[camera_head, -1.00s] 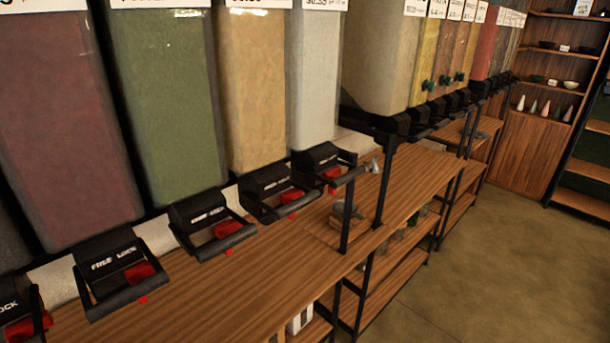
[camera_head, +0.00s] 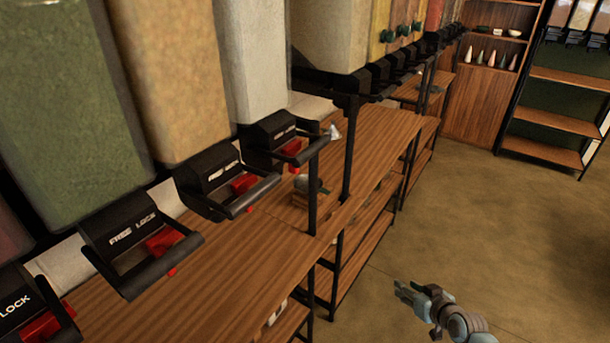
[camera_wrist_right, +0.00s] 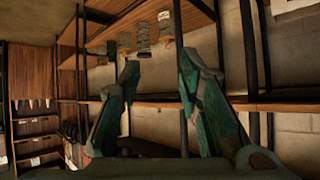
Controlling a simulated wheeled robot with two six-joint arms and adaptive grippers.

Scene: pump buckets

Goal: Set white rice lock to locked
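The white rice dispenser (camera_head: 252,58) is the pale white bin in the head view, last in the near row. Its black lock unit (camera_head: 272,130) is below it, with a red lever (camera_head: 290,147) and a black bar handle. The lettering on it is too small to read, so I cannot tell its lock state. My right gripper (camera_head: 402,291) is at the lower right over the floor, well apart from the lock. In the right wrist view its two fingers (camera_wrist_right: 158,85) are spread with nothing between them. My left gripper is not in view.
More dispensers, tan (camera_head: 165,75) and green (camera_head: 55,110), stand to the left with similar locks. A wooden shelf (camera_head: 215,280) runs below them, with black posts (camera_head: 348,150) near the white rice lock. Open floor (camera_head: 470,210) lies to the right.

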